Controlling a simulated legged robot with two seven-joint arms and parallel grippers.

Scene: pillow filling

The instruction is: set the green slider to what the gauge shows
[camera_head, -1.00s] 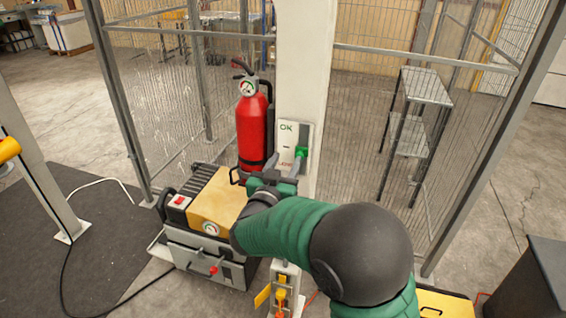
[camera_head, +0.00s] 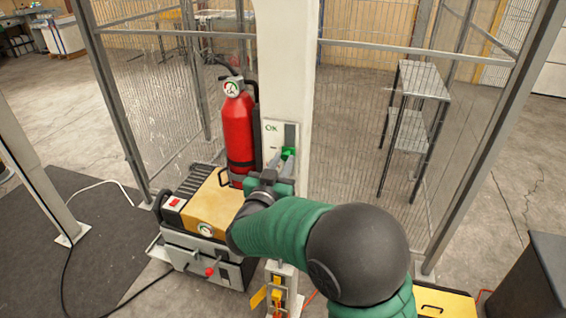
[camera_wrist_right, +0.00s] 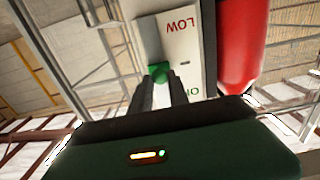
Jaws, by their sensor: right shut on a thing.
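The green slider (camera_head: 288,152) sits on a pale panel on the white post, about halfway between the OK label (camera_head: 271,128) at the top and LOW below. My right gripper (camera_head: 284,160) is shut on the slider from below. In the right wrist view the slider (camera_wrist_right: 158,72) is between the fingertips (camera_wrist_right: 160,76), and the LOW label (camera_wrist_right: 182,22) appears upside down. The round gauge (camera_head: 232,88) is on top of the red fire extinguisher (camera_head: 238,130), left of the panel; its needle is too small to read. My left gripper is not in view.
A yellow-topped case (camera_head: 215,200) with a second dial (camera_head: 206,229) stands below the extinguisher. Mesh fencing (camera_head: 350,120) stands behind the post. Below the panel the post carries yellow levers (camera_head: 277,290). A metal shelf (camera_head: 415,110) is at the right.

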